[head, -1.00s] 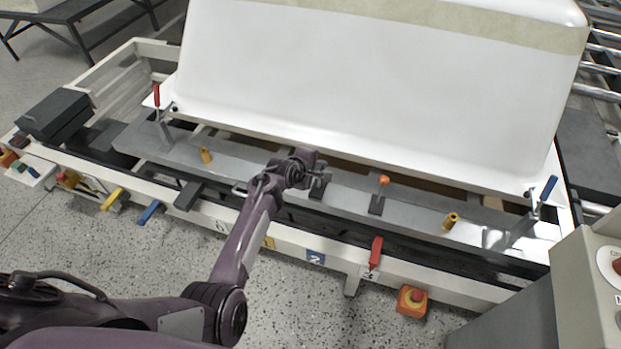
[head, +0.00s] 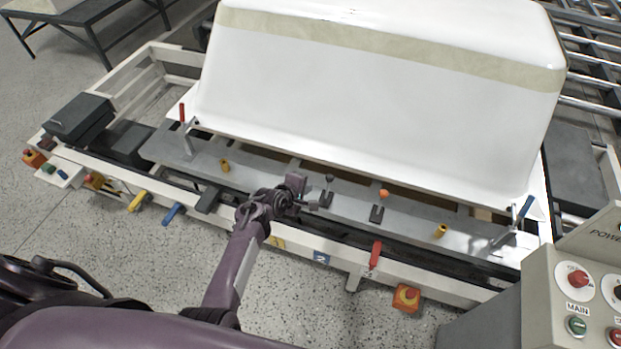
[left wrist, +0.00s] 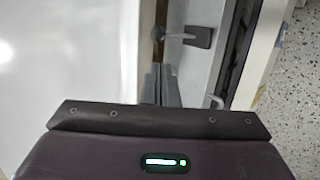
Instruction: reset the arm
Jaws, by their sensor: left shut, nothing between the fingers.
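My left arm comes in from the lower left in the head view. Its gripper (head: 312,203) is over the front rail of the bathtub fixture, close to a black-knobbed lever (head: 328,188). In the left wrist view the gripper's fingers (left wrist: 160,84) are together with nothing between them, and the same black-knobbed lever (left wrist: 180,36) stands just beyond the fingertips. I cannot tell whether they touch. My right gripper is not in view.
A white bathtub shell (head: 370,100) sits on the fixture. An orange-knobbed lever (head: 380,204), a red clamp (head: 184,130) and a blue clamp (head: 522,212) line the metal plate. A control panel (head: 585,285) stands at the lower right. Speckled floor lies open in front.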

